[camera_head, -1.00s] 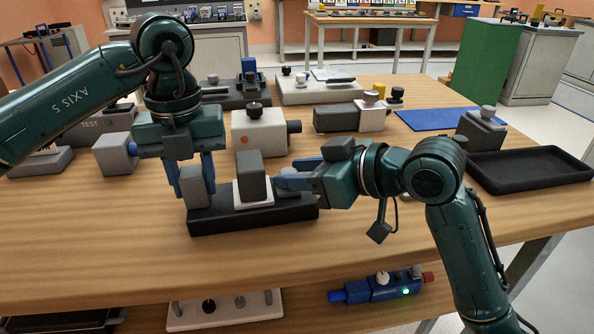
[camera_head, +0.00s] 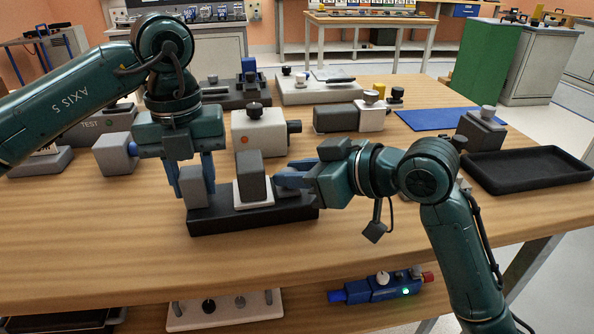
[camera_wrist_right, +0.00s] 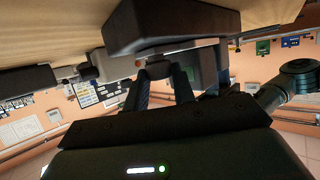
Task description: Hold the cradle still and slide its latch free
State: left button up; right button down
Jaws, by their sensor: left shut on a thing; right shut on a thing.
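The cradle is a long black base (camera_head: 240,221) near the front of the table. A white plate (camera_head: 241,203) with a dark grey block (camera_head: 251,178) sits on it. A grey upright block (camera_head: 193,187) stands at its left end. My left gripper (camera_head: 191,174) points down with its blue fingers shut on this upright block. My right gripper (camera_head: 284,178) comes in from the right, beside the grey block. In the right wrist view its fingers (camera_wrist_right: 160,90) are shut around a small grey knob (camera_wrist_right: 157,68), seemingly the latch. The fingers mostly hide it in the head view.
Behind the cradle stands a white box (camera_head: 259,132) with a black knob. A black tray (camera_head: 528,171) and a blue mat (camera_head: 437,119) lie at the right. A blue device (camera_head: 376,288) rests on the lower shelf. The table front is clear.

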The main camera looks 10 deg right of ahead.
jog(key=shift+d, duration=0.1)
jog(key=shift+w+d, duration=0.1)
jog(key=shift+d, duration=1.15)
jog(key=c, duration=1.4)
grip_release()
jog(key=v, duration=1.2)
